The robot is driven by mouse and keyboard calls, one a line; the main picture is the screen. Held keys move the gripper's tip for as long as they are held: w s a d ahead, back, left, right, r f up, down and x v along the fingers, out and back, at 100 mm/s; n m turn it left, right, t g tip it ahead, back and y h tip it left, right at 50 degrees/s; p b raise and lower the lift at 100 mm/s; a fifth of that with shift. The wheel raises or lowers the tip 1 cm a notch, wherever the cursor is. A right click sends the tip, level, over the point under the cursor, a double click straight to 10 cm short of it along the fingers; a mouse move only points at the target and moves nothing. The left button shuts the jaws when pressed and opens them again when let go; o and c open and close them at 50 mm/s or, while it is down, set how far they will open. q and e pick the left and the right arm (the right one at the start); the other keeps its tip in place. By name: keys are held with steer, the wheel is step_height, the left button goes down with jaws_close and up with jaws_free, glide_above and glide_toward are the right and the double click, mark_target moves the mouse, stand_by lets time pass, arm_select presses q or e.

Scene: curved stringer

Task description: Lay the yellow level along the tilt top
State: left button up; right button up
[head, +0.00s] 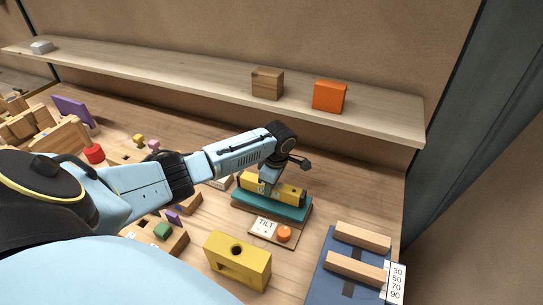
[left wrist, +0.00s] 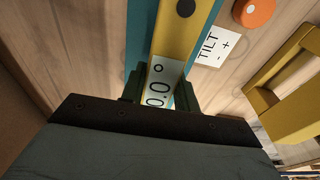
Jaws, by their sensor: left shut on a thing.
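The yellow level (head: 288,191) lies lengthwise along the teal tilt top (head: 287,211) in the head view. My left gripper (head: 268,190) is over the level's left half and shut on it. In the left wrist view the level (left wrist: 181,28) runs up between the fingers of my left gripper (left wrist: 160,92), with its display reading 0.0° and a dark round spot farther along. The teal top (left wrist: 137,40) shows on both sides of it. Whether the level's underside touches the top is hidden. My right gripper is not in view.
A TILT label and orange knob (head: 284,233) sit in front of the tilt top. A yellow block with a hole (head: 238,260) stands nearer. A blue board with wooden bars (head: 358,237) is at right. A shelf (head: 200,80) with blocks runs behind.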

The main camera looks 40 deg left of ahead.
arm_select(q)
steer(key=shift+f, duration=0.5)
steer(key=o, duration=1.1)
steer(key=shift+f, duration=0.15)
step_height(320, 180, up, 12)
steer(key=d, duration=0.1)
steer(key=shift+w+d+p, duration=0.2)
steer(key=shift+w+p, duration=0.05)
steer(key=shift+p, duration=0.15)
